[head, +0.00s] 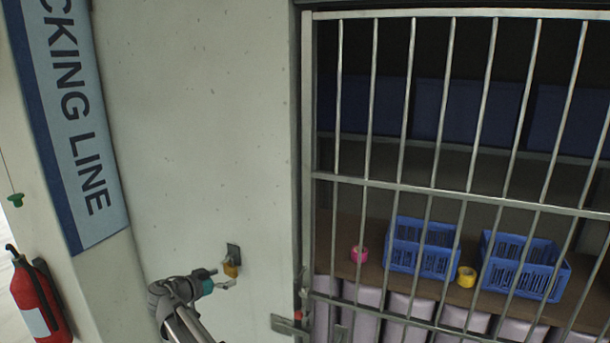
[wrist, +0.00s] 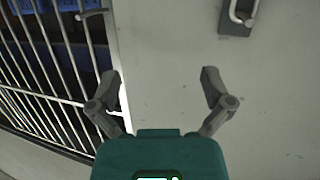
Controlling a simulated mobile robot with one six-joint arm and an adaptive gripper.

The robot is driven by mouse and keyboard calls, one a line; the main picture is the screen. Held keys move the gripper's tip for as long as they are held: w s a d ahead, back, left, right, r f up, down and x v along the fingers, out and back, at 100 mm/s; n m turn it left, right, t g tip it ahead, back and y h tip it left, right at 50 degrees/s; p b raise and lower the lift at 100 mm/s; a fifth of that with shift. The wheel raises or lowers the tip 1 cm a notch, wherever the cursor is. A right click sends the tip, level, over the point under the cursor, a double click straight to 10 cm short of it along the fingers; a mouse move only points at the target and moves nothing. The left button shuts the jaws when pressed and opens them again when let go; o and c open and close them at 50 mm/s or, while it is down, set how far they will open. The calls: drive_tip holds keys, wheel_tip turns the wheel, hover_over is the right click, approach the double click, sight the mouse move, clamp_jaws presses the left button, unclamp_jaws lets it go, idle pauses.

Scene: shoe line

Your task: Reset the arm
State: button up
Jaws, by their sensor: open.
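My gripper (wrist: 160,80) is open, with its two fingers spread wide and nothing between them in the wrist view. In the head view my gripper (head: 223,284) is at the end of my arm, in front of the pale wall. In the wrist view a dark bracket with a metal loop (wrist: 238,18) is at the top right, beyond the fingers. I cannot tell whether the gripper touches the padlock.
A barred gate (head: 455,188) stands right of the wall, with a latch plate (head: 290,325) at its lower left. Behind it are blue crates (head: 424,247), a pink roll (head: 359,254) and a yellow roll (head: 466,277). A red fire extinguisher (head: 38,300) is at far left.

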drive_tip(key=s+d+f+n+g+y+b, duration=0.1)
drive_tip(key=s+d+f+g+b, duration=0.15)
drive_tip(key=d+f, duration=0.45)
drive_tip(key=s+d+f+n+g+b, duration=0.1)
drive_tip(key=d+f+g+b, duration=0.2)
drive_tip(key=d, duration=0.7)
drive_tip(key=s+d+f+n+g+y+b, duration=0.1)
drive_tip(key=d+f+g+b, duration=0.15)
drive_tip(key=d+f, duration=0.5)
drive_tip(key=s+d+f+n+g+y+b, duration=0.3)
drive_tip(key=s+d+f+y+b, duration=0.4)
drive_tip(key=s+d+f, duration=0.6)
drive_tip(key=shift+s+d+n+g+b, duration=0.45)
drive_tip(key=shift+s+d+b, duration=0.45)
drive_tip(key=shift+d, duration=0.35)
drive_tip(key=shift+f, duration=0.1)
